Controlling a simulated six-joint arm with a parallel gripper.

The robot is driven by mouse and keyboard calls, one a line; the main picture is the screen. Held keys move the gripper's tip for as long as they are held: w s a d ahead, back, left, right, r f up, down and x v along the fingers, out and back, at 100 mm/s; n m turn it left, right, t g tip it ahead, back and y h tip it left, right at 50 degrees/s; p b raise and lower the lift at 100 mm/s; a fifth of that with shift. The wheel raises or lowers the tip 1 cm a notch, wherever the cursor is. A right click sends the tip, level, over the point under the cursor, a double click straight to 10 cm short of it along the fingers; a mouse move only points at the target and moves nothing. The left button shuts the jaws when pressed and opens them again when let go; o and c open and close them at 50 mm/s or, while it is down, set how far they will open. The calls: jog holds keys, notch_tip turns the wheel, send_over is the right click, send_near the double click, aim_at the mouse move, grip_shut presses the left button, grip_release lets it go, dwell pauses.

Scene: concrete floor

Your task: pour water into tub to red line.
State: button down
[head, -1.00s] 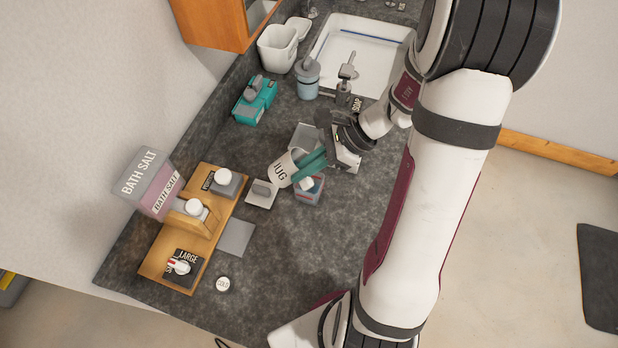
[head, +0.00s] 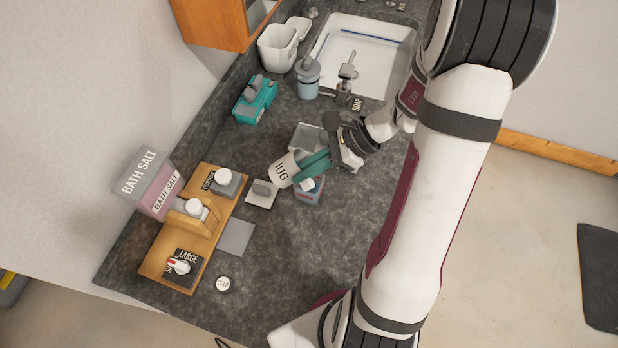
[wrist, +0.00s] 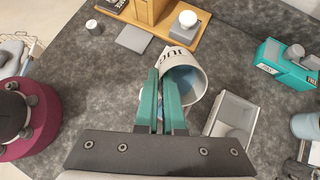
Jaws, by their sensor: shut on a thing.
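The white jug (head: 284,169) is tilted above the counter, its label facing left in the head view. My gripper (head: 312,165) is shut on the jug, its teal fingers at the jug's right side. In the wrist view, the jug (wrist: 197,99) has its open mouth showing with a bluish inside, and my gripper (wrist: 160,80) reaches up to it. A small box with blue and reddish parts (head: 309,194) sits under the fingers, partly hidden. An open grey-walled tray (head: 303,133) stands just behind; in the wrist view, the tray (wrist: 213,121) is right of the fingers. I cannot make out a red line or any stream.
A wooden rack (head: 150,268) with lidded containers and a bath salt box (head: 148,182) stand at the left. A grey pad (head: 236,237) and a round white-topped item (head: 223,284) lie nearby. A teal box (head: 255,101), pump bottle (head: 307,80) and sink (head: 375,75) are behind.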

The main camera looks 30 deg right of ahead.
jog(key=shift+d+f+t+y, duration=0.15)
jog(key=shift+f+t+y, duration=0.15)
jog(key=shift+f+y, duration=0.4)
dwell(1.6)
jog(key=shift+s+d+r+t+y, duration=0.1)
jog(key=shift+d+r+t+y, duration=0.15)
jog(key=shift+y, duration=0.65)
dwell(1.6)
jog(key=shift+f, duration=0.15)
dwell(0.5)
